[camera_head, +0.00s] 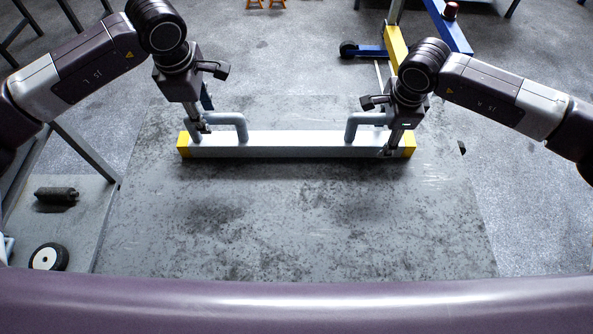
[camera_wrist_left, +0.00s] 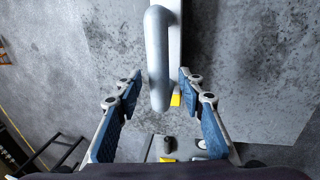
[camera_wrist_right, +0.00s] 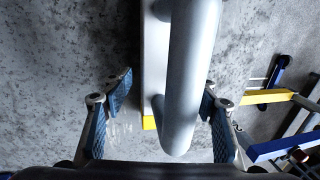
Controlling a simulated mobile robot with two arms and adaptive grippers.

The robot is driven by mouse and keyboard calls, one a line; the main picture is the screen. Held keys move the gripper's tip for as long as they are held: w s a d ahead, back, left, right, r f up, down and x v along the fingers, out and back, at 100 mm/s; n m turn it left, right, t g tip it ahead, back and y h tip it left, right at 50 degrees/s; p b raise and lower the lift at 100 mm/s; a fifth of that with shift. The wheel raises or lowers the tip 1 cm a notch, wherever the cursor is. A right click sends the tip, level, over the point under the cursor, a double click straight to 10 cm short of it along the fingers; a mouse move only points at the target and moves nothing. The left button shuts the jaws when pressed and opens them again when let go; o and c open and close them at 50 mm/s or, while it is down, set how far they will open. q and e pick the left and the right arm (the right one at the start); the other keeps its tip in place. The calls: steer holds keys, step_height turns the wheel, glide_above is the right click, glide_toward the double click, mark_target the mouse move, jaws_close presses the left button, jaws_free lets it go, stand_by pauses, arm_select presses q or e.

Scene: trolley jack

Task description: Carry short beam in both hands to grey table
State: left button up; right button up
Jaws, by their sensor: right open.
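The short beam (camera_head: 290,145) is a pale grey bar with yellow ends and two raised grey handles, lying across the grey table (camera_head: 300,230) near its far edge. My left gripper (camera_head: 203,125) is at the left handle (camera_head: 240,122). In the left wrist view its blue-padded fingers (camera_wrist_left: 157,95) stand apart on either side of that handle (camera_wrist_left: 158,60), with gaps showing. My right gripper (camera_head: 388,148) is at the right handle (camera_head: 353,122). In the right wrist view its fingers (camera_wrist_right: 165,95) are spread around the right handle (camera_wrist_right: 190,80), not closed on it.
A blue and yellow frame (camera_head: 396,45) stands on the floor beyond the table. A dark cylinder (camera_head: 57,194) and a white-hubbed wheel (camera_head: 48,257) lie on a lower surface at the left. The table's near half is clear.

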steer(key=shift+r, duration=0.1)
arm_select(q)
step_height(320, 180, up, 10)
steer(key=s, duration=0.2)
steer(key=shift+f, duration=0.25)
arm_select(e)
step_height(320, 180, up, 12)
steer(key=s, duration=0.2)
steer(key=shift+s+f, duration=0.2)
